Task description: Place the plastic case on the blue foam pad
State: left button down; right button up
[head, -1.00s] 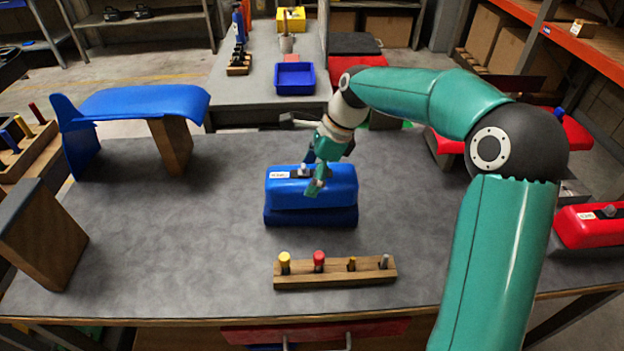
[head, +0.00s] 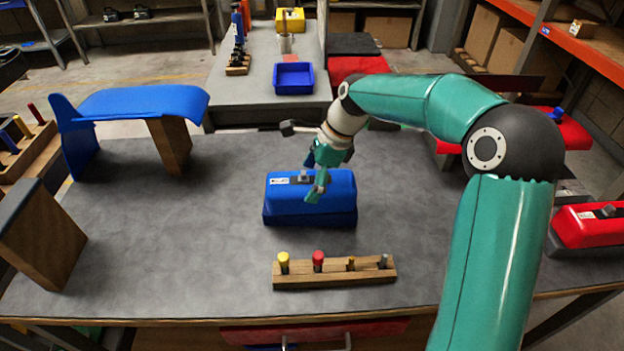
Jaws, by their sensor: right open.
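The blue plastic case (head: 338,197) lies in the middle of the grey table. It has a white label and a small grey knob on top. It rests on a darker blue slab beneath it, which looks like the blue foam pad (head: 310,220); only its front edge shows. The case looks level and roughly lined up with the pad. My right gripper (head: 312,183) is open at the top of the case, with its fingers near the knob. I cannot tell whether a finger touches the case. My left gripper is out of view.
A wooden block with several pegs (head: 335,273) stands in front of the case. A blue curved panel (head: 145,102) on a wooden support is at left, near a wooden block (head: 42,235). A red case (head: 590,228) is at the right edge. Table left of the blue case is clear.

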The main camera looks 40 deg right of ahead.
jog(key=p+v, duration=0.1)
jog(key=v, duration=1.1)
jog(key=shift+s+f, duration=0.1)
jog(key=shift+s, duration=0.05)
